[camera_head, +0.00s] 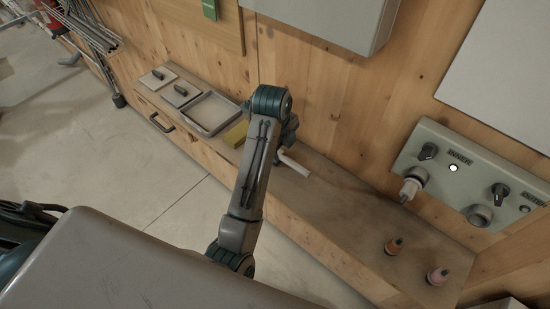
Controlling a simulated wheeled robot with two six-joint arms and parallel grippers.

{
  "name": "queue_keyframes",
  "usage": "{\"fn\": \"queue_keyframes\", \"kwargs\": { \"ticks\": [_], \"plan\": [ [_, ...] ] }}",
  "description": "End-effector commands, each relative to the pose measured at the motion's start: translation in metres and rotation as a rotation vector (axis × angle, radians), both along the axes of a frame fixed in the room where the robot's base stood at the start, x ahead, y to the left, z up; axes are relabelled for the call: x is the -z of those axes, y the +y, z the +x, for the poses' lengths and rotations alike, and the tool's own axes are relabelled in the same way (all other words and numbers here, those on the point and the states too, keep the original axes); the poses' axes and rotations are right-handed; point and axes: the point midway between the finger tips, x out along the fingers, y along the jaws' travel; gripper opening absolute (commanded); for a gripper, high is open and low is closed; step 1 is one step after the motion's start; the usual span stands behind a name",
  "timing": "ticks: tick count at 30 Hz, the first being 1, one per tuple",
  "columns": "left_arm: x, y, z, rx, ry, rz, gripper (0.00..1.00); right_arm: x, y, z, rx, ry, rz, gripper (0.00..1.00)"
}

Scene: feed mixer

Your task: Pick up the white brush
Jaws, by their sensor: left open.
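A white rod-shaped piece (295,165) lies on the wooden shelf just beyond my left wrist. It looks like the white brush's handle, but no bristles show and its far end is hidden behind my arm. My left gripper (283,151) is open at the piece's upper left end. The fingers are mostly hidden behind the wrist, so I cannot tell whether they touch it. My right gripper is not in view.
The wooden shelf (345,208) has bare room right of the white piece. A control panel (470,177) holds a white-bodied fitting (411,187).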

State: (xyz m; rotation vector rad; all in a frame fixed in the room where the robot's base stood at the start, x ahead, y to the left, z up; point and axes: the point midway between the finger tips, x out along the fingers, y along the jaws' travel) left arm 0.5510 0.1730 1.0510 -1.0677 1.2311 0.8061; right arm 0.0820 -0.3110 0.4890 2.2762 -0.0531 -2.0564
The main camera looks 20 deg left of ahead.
Motion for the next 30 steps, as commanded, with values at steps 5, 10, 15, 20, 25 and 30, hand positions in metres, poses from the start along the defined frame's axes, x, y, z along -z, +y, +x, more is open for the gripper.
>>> {"fn": "queue_keyframes", "kwargs": {
  "ticks": [5, 10, 15, 20, 25, 30],
  "plan": [
    [0.027, -0.002, 0.005, 0.000, 0.002, 0.000, 0.45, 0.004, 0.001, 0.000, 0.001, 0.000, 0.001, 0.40],
    [0.038, 0.000, 0.011, 0.000, 0.003, 0.001, 0.45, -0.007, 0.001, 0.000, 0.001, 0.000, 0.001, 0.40],
    [0.061, 0.001, 0.020, -0.002, 0.005, -0.001, 0.45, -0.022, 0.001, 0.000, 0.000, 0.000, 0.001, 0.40],
    [0.078, 0.000, 0.024, -0.002, 0.002, -0.001, 0.45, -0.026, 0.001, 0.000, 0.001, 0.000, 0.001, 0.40],
    [0.081, 0.000, 0.024, -0.002, -0.001, -0.001, 0.45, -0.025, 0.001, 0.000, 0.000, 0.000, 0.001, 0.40],
    [0.080, 0.000, 0.024, -0.002, -0.001, -0.001, 0.28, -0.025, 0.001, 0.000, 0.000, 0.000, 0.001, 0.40]
  ]
}}
